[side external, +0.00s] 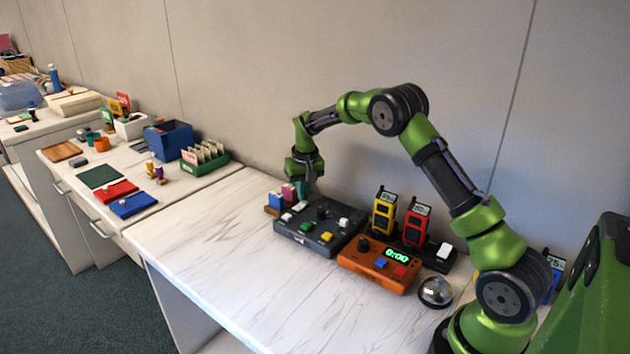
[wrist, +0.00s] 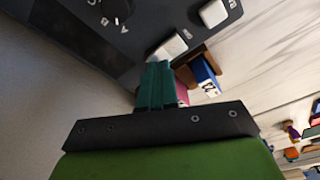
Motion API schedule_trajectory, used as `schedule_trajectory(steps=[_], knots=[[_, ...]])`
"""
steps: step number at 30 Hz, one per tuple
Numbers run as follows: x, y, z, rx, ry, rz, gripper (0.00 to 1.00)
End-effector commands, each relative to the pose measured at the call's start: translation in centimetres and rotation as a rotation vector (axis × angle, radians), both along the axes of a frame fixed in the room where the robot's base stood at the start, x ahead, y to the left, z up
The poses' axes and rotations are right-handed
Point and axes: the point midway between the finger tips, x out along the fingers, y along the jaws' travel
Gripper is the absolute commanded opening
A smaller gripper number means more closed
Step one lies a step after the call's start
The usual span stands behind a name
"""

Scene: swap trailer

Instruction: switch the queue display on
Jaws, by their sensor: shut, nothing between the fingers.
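No part in view is clearly labelled as the queue display. A dark control box (side external: 318,232) with knobs and coloured buttons stands on the white counter; it also shows in the wrist view (wrist: 85,40). My gripper (side external: 303,190) is shut and empty at the box's back left corner. In the wrist view its teal fingertips (wrist: 157,72) are beside a white rocker-like key (wrist: 170,47) on the box; I cannot tell whether they touch. A lettered dial (wrist: 115,10) and another white button (wrist: 213,12) are on the same box.
An orange timer (side external: 376,268) reads 0:00, in front of a yellow handset (side external: 384,212) and a red handset (side external: 416,225). A silver bell (side external: 435,291) stands right. A wooden holder with a blue block (wrist: 206,75) is close to my fingers. The counter's front left is clear.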

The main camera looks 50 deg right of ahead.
Motion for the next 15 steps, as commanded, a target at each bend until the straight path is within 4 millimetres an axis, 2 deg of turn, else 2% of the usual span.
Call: schedule_trajectory(steps=[15], knots=[[-0.02,0.02,-0.81,0.001,0.001,-0.001,0.0]])
